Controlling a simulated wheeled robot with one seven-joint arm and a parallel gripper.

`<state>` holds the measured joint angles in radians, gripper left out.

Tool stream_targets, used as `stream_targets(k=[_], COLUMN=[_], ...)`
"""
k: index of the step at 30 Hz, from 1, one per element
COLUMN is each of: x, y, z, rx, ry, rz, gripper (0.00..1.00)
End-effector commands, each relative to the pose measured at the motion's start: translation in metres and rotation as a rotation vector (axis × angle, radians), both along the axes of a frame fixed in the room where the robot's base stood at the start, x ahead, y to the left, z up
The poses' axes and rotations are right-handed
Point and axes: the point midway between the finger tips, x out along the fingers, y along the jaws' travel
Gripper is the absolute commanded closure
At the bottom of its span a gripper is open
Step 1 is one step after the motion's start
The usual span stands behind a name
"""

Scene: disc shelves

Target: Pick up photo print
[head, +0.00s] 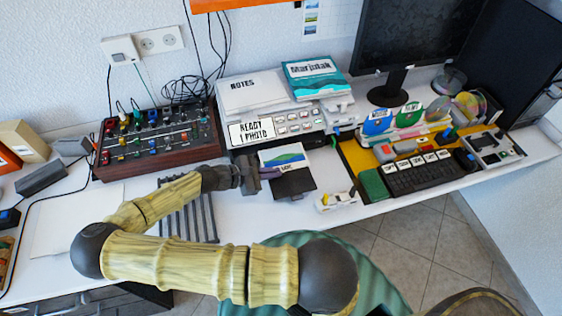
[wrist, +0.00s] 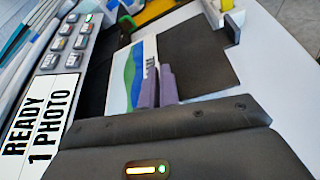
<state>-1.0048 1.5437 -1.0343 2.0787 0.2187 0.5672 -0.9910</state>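The photo print (head: 283,157) is a small sheet with a white border and a blue and green landscape. It lies at the front of the printer, partly over a dark output tray (head: 296,184). In the wrist view the print (wrist: 122,82) shows beyond my fingers, with dark lettering along its near strip. My gripper (head: 269,173) reaches in from the left, at the print's left edge. Its two purple fingers (wrist: 159,86) are close together and overlap the print's edge and corner. Whether the sheet is pinched between them is not clear.
The printer (head: 270,122) stands behind, with a "READY 1 PHOTO" display and buttons. A mixer (head: 158,140) is at left and a grey ribbed mat (head: 190,215) lies in front. A small white device (head: 337,199) and a keyboard (head: 424,176) are at right.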

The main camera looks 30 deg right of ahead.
Motion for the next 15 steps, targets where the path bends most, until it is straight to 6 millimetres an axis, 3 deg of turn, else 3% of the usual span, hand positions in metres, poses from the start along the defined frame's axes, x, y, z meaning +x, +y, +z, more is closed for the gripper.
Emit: stream_targets(k=[8,15], x=[0.0,0.0], y=[0.0,0.001], z=[0.008,0.049], rx=[0.002,0.004], ry=[-0.001,-0.003], rz=[-0.001,-0.001], gripper=[1.0,1.0])
